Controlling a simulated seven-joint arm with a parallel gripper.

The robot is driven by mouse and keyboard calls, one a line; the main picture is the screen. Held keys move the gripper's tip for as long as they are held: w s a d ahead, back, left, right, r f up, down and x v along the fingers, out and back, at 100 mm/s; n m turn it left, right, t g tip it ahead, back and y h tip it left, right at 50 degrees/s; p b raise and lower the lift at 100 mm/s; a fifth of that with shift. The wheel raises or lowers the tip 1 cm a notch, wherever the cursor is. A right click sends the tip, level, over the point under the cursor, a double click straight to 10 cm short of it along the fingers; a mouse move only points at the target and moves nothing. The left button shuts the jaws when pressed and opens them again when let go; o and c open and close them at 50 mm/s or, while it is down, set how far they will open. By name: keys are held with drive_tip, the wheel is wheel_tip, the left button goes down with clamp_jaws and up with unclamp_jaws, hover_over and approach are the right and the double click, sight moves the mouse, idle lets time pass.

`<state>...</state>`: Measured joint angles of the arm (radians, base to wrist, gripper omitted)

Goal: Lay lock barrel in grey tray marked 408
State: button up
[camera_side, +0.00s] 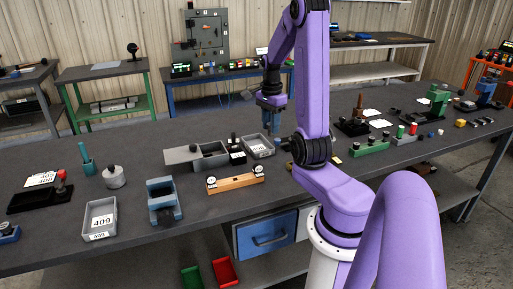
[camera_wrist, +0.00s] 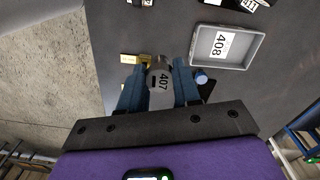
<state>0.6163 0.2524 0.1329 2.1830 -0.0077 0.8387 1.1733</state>
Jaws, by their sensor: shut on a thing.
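In the side view my gripper (camera_side: 271,126) hangs above the bench, just beyond and right of a small grey tray (camera_side: 259,147); the held part is too small to make out there. In the wrist view the grey tray marked 408 (camera_wrist: 250,61) lies at the upper right, apart from the fingers. Its visible floor holds only the white label.
A brass-coloured piece (camera_wrist: 130,58) shows beside the left fingertip, and a pale blue round end (camera_wrist: 201,78) beside the right finger. A grey box (camera_side: 209,160), a wooden block with knobs (camera_side: 235,183) and tray 409 (camera_side: 100,220) stand left of my arm.

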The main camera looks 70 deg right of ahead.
drive_tip(key=shift+d+f, duration=0.1)
drive_tip(key=shift+d, duration=0.3)
drive_tip(key=w+d+f, duration=0.9)
drive_tip(key=shift+d+f, duration=0.1)
drive_tip(key=shift+d, duration=0.1)
drive_tip(key=shift+w+d+f, duration=0.1)
drive_tip(key=shift+f, duration=1.7)
drive_tip(key=o, duration=1.1)
drive_tip(key=shift+f, duration=0.15)
